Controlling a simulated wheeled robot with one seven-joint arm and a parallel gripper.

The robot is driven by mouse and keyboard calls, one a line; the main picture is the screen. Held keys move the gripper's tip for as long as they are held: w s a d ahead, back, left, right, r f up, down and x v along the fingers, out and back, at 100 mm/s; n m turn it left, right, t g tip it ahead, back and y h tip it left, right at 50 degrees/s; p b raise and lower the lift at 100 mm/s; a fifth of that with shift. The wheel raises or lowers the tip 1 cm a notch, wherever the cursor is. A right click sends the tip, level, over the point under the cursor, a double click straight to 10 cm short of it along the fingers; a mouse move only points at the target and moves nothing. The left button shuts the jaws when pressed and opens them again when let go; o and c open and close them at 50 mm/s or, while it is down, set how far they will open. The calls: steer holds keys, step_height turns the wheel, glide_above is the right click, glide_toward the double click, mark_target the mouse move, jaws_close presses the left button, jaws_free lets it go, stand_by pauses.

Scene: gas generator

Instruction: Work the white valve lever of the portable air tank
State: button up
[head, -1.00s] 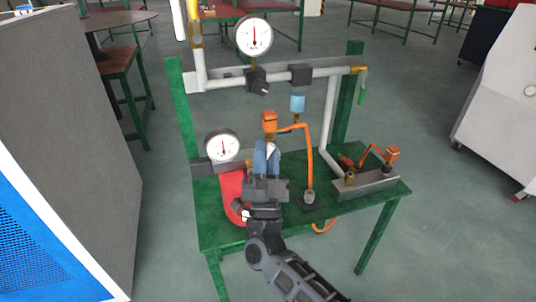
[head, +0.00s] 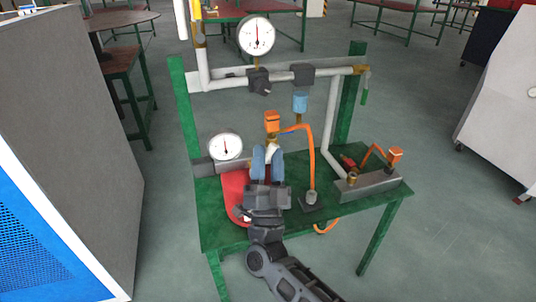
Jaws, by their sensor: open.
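The red portable air tank (head: 233,186) sits on the left of the green table, with a white-faced gauge (head: 225,146) at its upper left. A small white piece, which looks like the valve lever (head: 272,150), shows just beyond my fingertips, below an orange block. My gripper (head: 267,151) is open, its two blue fingers reaching up over the tank at or close to this white piece. I cannot tell whether the fingers touch it. My gripper and wrist hide much of the tank and its fittings.
An orange hose (head: 311,155) arches just right of my gripper to the table. A grey block (head: 368,184) with fittings lies on the table's right. White pipes and an upper gauge (head: 256,35) stand behind. A grey cabinet (head: 70,130) stands left.

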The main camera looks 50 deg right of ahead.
steer(key=b+v, duration=0.1)
steer(key=v, duration=0.5)
steer(key=shift+a+f, duration=0.2)
steer(key=shift+s, duration=0.1)
